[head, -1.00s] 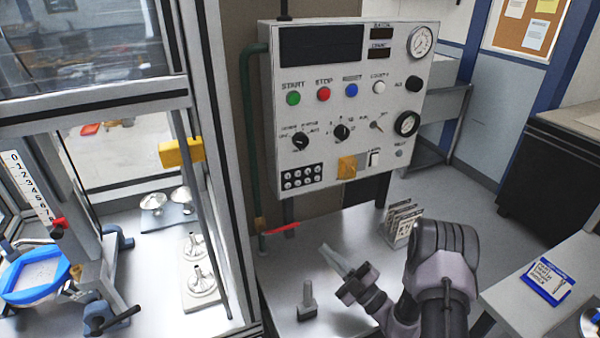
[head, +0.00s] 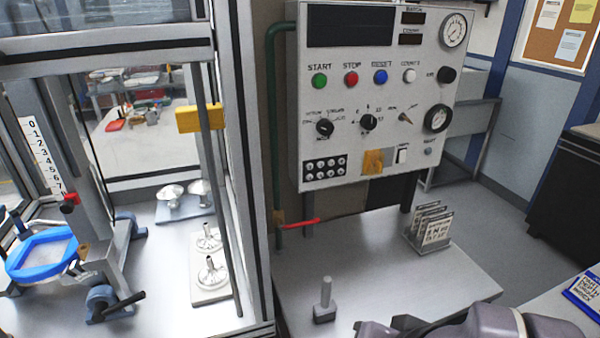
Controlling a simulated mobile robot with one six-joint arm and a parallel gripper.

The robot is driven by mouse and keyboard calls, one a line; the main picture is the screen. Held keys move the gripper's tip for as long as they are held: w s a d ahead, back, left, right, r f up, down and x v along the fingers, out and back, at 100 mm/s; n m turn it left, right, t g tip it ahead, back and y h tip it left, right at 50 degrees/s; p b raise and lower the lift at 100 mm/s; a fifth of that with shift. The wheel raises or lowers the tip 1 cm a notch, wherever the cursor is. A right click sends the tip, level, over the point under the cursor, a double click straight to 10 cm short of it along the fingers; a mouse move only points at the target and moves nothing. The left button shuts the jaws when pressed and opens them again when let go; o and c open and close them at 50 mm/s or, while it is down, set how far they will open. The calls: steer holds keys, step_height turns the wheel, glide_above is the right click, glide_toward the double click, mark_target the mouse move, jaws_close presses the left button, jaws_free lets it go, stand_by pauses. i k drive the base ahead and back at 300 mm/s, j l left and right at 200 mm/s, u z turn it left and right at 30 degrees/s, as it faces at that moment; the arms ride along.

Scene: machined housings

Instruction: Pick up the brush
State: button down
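A small grey piece (head: 325,302) with a block base and an upright, handle-like post stands on the light metal table in the head view. It may be the brush, but its shape is too small to be sure; I see no other clear brush. My arm shows only at the bottom edge, to the right of this piece. My gripper's fingers are out of the picture, so I cannot see whether they hold anything.
The metal table (head: 400,285) has clear room around the piece. A rack of cards (head: 431,228) stands at its right. Behind is a control panel (head: 385,95) with a red lever (head: 302,222) below it. A framed machine bay (head: 255,150) bounds the left.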

mark_target(324, 310)
steer(key=u, duration=1.3)
steer(key=z, duration=1.05)
steer(key=i+j+z, duration=0.15)
steer(key=j+z, duration=0.15)
steer(key=z, duration=0.2)
steer(key=j+z, duration=0.45)
steer(key=i+j+z, duration=0.1)
steer(key=j+z, duration=0.2)
steer(key=z, duration=0.2)
